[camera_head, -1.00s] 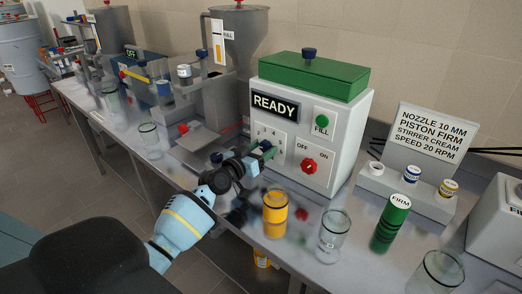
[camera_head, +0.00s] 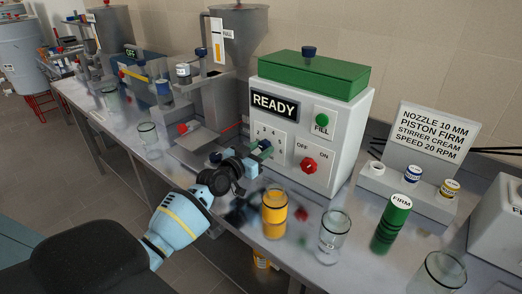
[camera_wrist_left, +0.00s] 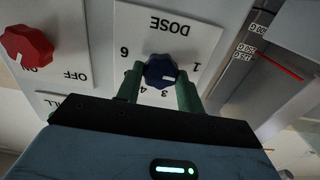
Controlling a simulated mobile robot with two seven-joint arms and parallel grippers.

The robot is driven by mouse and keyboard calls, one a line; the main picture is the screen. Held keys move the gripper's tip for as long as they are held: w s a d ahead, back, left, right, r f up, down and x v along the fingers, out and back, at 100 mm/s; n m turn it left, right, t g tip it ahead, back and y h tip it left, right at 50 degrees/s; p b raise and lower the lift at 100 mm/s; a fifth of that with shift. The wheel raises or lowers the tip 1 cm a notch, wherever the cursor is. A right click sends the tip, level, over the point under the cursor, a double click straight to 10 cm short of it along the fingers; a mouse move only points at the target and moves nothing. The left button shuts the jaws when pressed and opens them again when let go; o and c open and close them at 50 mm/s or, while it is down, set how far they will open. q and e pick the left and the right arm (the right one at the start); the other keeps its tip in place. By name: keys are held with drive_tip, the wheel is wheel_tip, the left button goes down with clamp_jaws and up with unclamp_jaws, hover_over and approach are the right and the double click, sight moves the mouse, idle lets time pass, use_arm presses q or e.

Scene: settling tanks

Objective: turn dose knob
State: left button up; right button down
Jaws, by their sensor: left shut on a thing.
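The dose knob (camera_wrist_left: 158,68) is a small blue knob on a white numbered plate (camera_wrist_left: 165,30) marked DOSE, upside down in the left wrist view. My left gripper (camera_wrist_left: 160,78) has its two green fingers on either side of the knob and is shut on it. The knob's white mark shows at its lower right in that view, between the 1 and the lower numbers. In the head view the left gripper (camera_head: 260,150) reaches the front of the white READY machine (camera_head: 315,125) and hides the knob. My right gripper is not in view.
A red OFF/ON knob (camera_head: 309,166) and a green FILL button (camera_head: 322,120) are on the same front. A yellow-filled jar (camera_head: 275,214), an empty glass jar (camera_head: 333,238) and a green FIRM cylinder (camera_head: 392,224) stand on the bench before it.

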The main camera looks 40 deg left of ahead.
use_arm(q)
drive_tip(key=shift+m, duration=2.8)
drive_tip(key=o, duration=1)
drive_tip(key=shift+s, duration=0.1)
drive_tip(key=s, duration=0.7)
drive_tip(key=shift+s+a, duration=0.3)
